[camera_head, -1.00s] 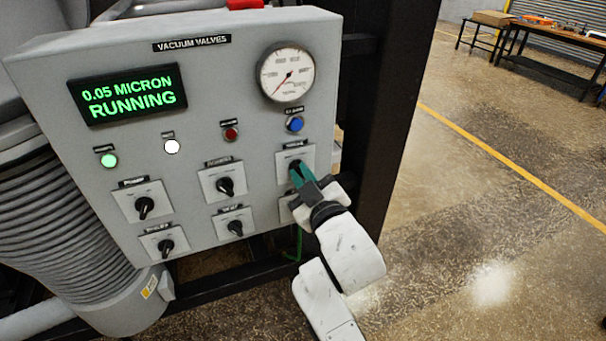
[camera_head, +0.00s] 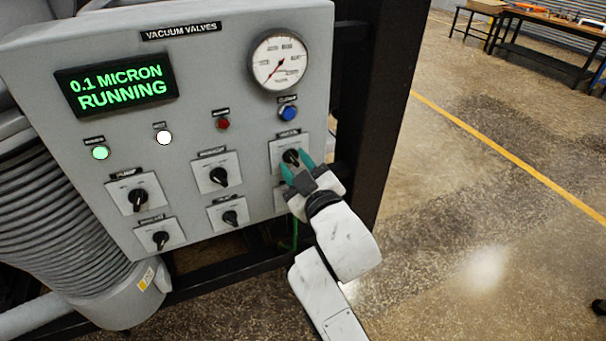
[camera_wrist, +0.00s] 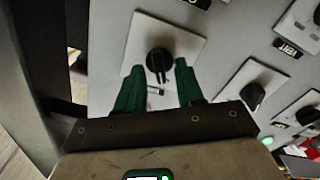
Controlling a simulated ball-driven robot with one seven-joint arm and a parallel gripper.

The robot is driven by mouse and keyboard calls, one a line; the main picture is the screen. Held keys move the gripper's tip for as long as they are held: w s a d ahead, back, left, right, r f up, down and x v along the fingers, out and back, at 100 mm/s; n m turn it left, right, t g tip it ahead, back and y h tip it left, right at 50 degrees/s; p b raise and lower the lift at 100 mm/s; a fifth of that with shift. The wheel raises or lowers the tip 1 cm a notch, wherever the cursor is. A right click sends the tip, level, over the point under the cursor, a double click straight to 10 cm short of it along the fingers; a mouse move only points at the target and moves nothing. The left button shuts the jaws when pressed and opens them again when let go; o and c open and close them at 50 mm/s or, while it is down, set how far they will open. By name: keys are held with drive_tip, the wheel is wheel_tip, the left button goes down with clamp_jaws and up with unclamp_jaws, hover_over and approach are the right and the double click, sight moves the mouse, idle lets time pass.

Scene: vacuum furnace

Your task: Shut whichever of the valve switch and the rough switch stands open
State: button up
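The grey vacuum valves panel (camera_head: 215,65) carries black rotary switches on white plates in two rows. My gripper (camera_head: 299,170) is at the upper right switch (camera_head: 290,156). In the wrist view this switch's black knob (camera_wrist: 158,61) sits between my two spread teal fingertips, with gaps on both sides. The other switches include upper left (camera_head: 138,198), upper middle (camera_head: 218,176), lower left (camera_head: 160,239) and lower middle (camera_head: 230,217). The lower right plate (camera_head: 280,199) is mostly hidden behind my gripper. The labels are too small to read surely, so I cannot tell which are valve and rough.
The display (camera_head: 117,88) reads 0.1 micron, running. Green (camera_head: 100,153) and white (camera_head: 164,137) lamps look lit. A round gauge (camera_head: 279,61) is at upper right. A dark frame post (camera_head: 365,110) stands right of the panel.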

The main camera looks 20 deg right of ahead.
drive_tip(key=s+b, duration=0.2)
drive_tip(key=s, duration=0.8)
drive_tip(key=shift+s, duration=0.3)
drive_tip(key=s+d+f+m+g+h, duration=0.1)
drive_tip(key=s+d+f+m+g, duration=0.2)
drive_tip(key=f, duration=0.5)
drive_tip(key=s+d+f+m+g+h, duration=0.1)
drive_tip(key=s+d+f+g, duration=0.25)
drive_tip(key=f, duration=0.45)
drive_tip(key=s+d+f+m+g+y, duration=0.1)
drive_tip(key=s+f+g, duration=0.4)
drive_tip(key=s, duration=0.5)
drive_tip(key=s+d+f+m+g, duration=0.1)
drive_tip(key=s+f+g, duration=0.4)
drive_tip(key=s+f, duration=0.3)
drive_tip(key=s, duration=0.2)
drive_tip(key=shift+s+m+y, duration=0.35)
drive_tip(key=shift+m+y, duration=0.05)
